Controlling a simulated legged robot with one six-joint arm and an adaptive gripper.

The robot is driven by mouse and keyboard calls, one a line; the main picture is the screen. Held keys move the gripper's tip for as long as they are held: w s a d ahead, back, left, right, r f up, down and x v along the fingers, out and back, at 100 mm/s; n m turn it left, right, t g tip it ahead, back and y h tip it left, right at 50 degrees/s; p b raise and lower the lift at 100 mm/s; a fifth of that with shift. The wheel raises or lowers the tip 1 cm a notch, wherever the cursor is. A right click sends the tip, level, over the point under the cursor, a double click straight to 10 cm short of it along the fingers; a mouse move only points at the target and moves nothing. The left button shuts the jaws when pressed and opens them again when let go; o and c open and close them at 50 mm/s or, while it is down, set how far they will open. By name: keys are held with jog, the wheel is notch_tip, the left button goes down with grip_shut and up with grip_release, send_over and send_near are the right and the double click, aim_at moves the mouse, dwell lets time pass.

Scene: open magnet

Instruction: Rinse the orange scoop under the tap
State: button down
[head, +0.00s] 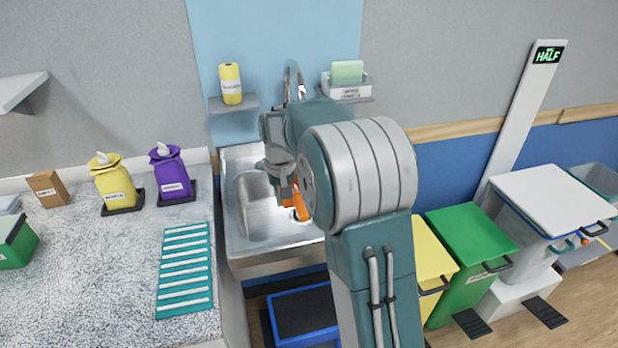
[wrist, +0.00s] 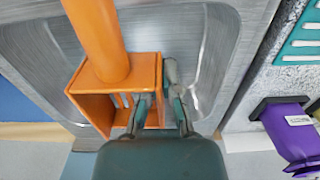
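The orange scoop (head: 299,203) is over the steel sink basin (head: 256,207), partly hidden behind my arm in the head view. In the wrist view the scoop (wrist: 99,38) shows large, with a thick round handle and a box-shaped, slotted head. My gripper (wrist: 164,105) has its two fingers at the right side wall of that head and appears shut on it. My gripper also shows in the head view (head: 284,188), low over the basin. The tap (head: 290,85) stands at the back of the sink, mostly hidden by my arm. I cannot tell whether water runs.
A yellow bottle (head: 231,84) and a holder with a green sponge (head: 347,72) sit on shelves behind the sink. Left of it is a counter with a teal ribbed mat (head: 185,270), a purple dispenser (head: 172,178) and a yellow one (head: 113,185). Lidded bins (head: 470,245) stand at right.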

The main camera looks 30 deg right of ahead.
jog(key=s+a+r, duration=0.2)
jog(key=shift+a+r, duration=0.35)
dwell(0.7)
